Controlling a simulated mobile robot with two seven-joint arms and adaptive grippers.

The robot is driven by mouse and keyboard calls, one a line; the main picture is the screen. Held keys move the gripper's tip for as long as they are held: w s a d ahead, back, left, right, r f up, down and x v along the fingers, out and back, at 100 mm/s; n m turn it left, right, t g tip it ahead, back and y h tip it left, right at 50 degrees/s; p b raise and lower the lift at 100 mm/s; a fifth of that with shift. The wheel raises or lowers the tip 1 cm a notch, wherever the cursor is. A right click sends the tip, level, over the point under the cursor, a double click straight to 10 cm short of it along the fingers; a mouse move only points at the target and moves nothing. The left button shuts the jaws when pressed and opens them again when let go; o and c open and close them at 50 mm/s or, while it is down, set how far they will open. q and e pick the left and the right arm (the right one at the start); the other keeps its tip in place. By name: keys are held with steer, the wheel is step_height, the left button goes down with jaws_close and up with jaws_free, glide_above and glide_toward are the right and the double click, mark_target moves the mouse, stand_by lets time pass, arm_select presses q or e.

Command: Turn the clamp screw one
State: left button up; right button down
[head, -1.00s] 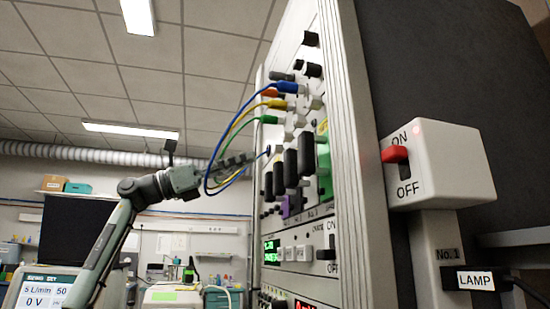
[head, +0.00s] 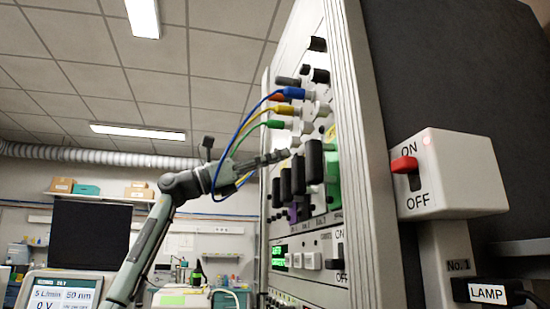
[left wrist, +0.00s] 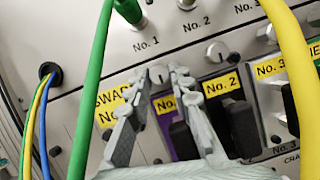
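My left gripper (head: 277,156) reaches in from the left to the front of the tall instrument panel (head: 349,150), beside the hanging cables. In the left wrist view the gripper (left wrist: 160,77) is open, its two fingers pointing at the panel. A small silver round knob (left wrist: 159,73) shows between the fingertips, apparently the clamp screw; its own label cannot be read. I cannot tell whether the fingers touch it. Yellow labels lie around and partly behind the fingers, one "No. 2" (left wrist: 222,86). My right gripper is not in view.
A green cable (left wrist: 93,90) and a yellow cable (left wrist: 290,70) hang close to the left wrist camera. Black knobs (head: 315,162) stand out from the panel near the gripper. A lamp switch box (head: 450,173) with a red rocker is at the right.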

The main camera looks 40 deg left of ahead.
arm_select(q)
jaws_close()
